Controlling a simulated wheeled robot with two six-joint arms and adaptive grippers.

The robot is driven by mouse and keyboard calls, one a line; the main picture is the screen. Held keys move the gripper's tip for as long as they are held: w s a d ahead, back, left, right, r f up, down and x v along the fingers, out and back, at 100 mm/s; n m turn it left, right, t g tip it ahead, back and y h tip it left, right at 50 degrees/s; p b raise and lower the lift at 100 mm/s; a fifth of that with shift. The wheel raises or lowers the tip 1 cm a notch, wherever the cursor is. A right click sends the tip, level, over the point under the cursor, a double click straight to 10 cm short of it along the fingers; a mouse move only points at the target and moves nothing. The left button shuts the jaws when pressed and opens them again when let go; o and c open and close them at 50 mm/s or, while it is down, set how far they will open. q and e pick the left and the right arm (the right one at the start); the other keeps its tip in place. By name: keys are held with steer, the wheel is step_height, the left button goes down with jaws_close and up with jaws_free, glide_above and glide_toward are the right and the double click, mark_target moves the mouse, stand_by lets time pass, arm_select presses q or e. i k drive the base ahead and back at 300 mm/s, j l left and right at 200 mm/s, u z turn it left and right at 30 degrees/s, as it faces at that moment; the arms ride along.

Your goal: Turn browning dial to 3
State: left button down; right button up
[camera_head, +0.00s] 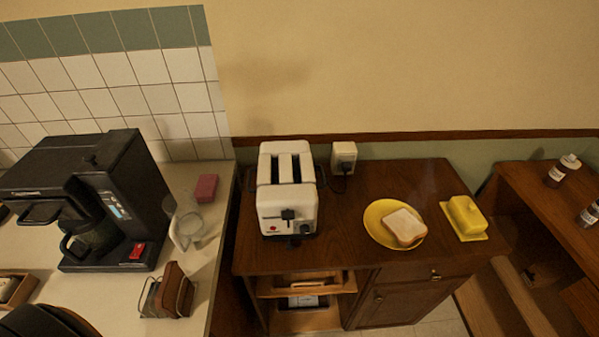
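A white two-slot toaster (287,190) stands upright on a dark brown wooden cabinet, its front facing me. A black lever (288,214) sits on the front panel. A small dark round dial (306,228) is low on the right of that panel, and its setting is too small to read. Neither of my grippers is in view.
A yellow plate (377,222) with a bread slice (404,227) and a yellow butter dish (465,217) stand right of the toaster. A wall outlet (343,157) is behind it. A black coffee maker (91,200) stands on the left counter.

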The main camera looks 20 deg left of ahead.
mark_target(304, 230)
steer(key=k+j, duration=0.15)
steer(key=j, duration=0.2)
steer(key=k+j, duration=0.15)
steer(key=j, duration=0.15)
steer(key=k+j, duration=0.1)
steer(key=j, duration=0.25)
steer(key=k+j+z, duration=0.1)
steer(key=j, duration=0.2)
steer(key=k, duration=0.05)
